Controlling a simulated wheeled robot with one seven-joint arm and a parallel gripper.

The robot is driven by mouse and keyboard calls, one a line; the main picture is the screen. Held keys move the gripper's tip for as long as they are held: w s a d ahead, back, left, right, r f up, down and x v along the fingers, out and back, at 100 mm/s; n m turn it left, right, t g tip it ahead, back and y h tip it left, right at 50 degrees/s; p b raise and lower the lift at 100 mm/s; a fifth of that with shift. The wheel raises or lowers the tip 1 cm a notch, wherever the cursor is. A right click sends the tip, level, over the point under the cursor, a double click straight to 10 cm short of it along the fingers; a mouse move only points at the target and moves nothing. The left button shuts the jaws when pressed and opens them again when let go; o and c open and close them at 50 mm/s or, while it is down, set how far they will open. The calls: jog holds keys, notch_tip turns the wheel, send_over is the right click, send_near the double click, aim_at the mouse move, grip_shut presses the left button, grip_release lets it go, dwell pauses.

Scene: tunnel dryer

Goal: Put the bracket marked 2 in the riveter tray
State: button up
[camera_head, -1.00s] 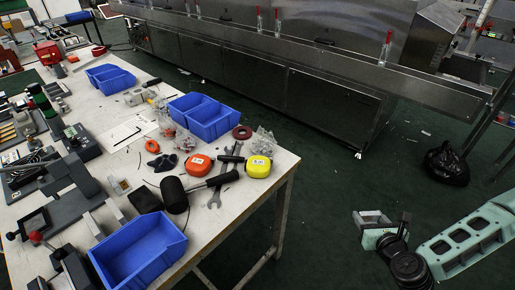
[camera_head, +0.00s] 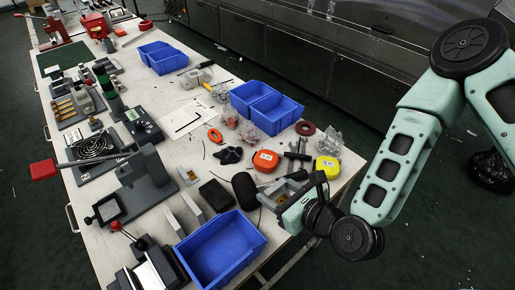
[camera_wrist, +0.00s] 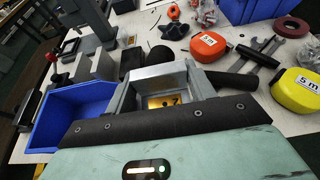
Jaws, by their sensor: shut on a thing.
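My gripper (camera_head: 285,191) reaches in from the right over the near right part of the bench. It is shut on a small bracket (camera_wrist: 165,101), whose brass-coloured plate shows between the grey jaws in the wrist view. A dark mark on the plate is too unclear to read with certainty. Much of the held bracket is hidden by the jaws. An open blue tray (camera_head: 222,250) stands left of my gripper at the front of the bench and looks empty; it also shows at left in the wrist view (camera_wrist: 62,112). No label tells whether it is the riveter tray.
A grey lever press (camera_head: 150,175) with a red handle stands left. Another small brass-plated piece (camera_head: 188,175) lies nearby. A double blue bin (camera_head: 267,106) stands behind.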

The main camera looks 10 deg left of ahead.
aim_at(274, 217)
notch_tip(274, 217, down, 10)
jog(key=shift+a+r+p, duration=0.1)
jog(key=shift+r+p, duration=0.05)
jog(key=shift+p, duration=0.3)
jog(key=shift+f, duration=0.2)
jog(key=o, duration=1)
jog(key=shift+o, duration=0.2)
jog(key=shift+r, duration=0.2)
jog(key=p+v, duration=0.1)
jog(key=v, duration=1.1)
